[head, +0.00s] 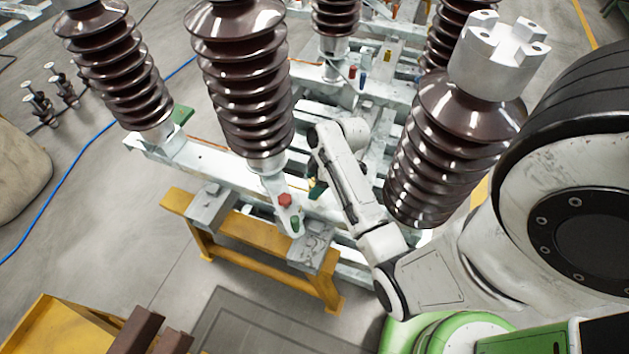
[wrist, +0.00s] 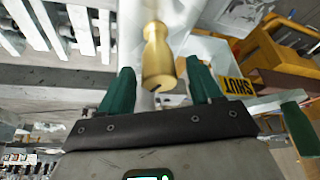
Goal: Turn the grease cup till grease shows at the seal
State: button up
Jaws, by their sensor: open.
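A brass, waisted fitting (wrist: 157,65), which looks like the grease cup, stands out from a pale metal part in the wrist view. Its round end faces my gripper. My gripper (wrist: 162,88) is open, with one green finger on each side of the brass end. A gap shows between the brass and each finger, so they look apart. In the head view my white arm reaches in among the frames, and a small green piece (head: 317,190) beside it may be a fingertip. The cup is not clear there. I cannot make out the seal or any grease.
Tall brown ribbed insulators (head: 240,85) stand on the pale steel frame around my arm, one (head: 445,150) close on its right. A yellow trestle (head: 245,245) is in front. A yellow label reading SHUT (wrist: 233,84) is right of the cup. Open floor lies at left.

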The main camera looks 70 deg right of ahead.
jog(key=shift+c, duration=0.4)
jog(key=c, duration=1)
jog(key=shift+o, duration=0.2)
jog(key=m, duration=0.2)
jog(key=m+h, duration=0.1)
jog(key=m, duration=0.1)
jog(key=shift+m+h, duration=0.3)
jog(key=m+h, duration=0.2)
jog(key=m, duration=0.5)
jog(key=m+g+h, duration=0.1)
jog(key=m, duration=0.2)
jog(key=shift+h, duration=0.3)
jog(key=m+g, duration=0.1)
jog(key=m, duration=0.1)
jog(key=m+g, duration=0.1)
jog(key=m, duration=0.2)
jog(key=shift+h, duration=0.4)
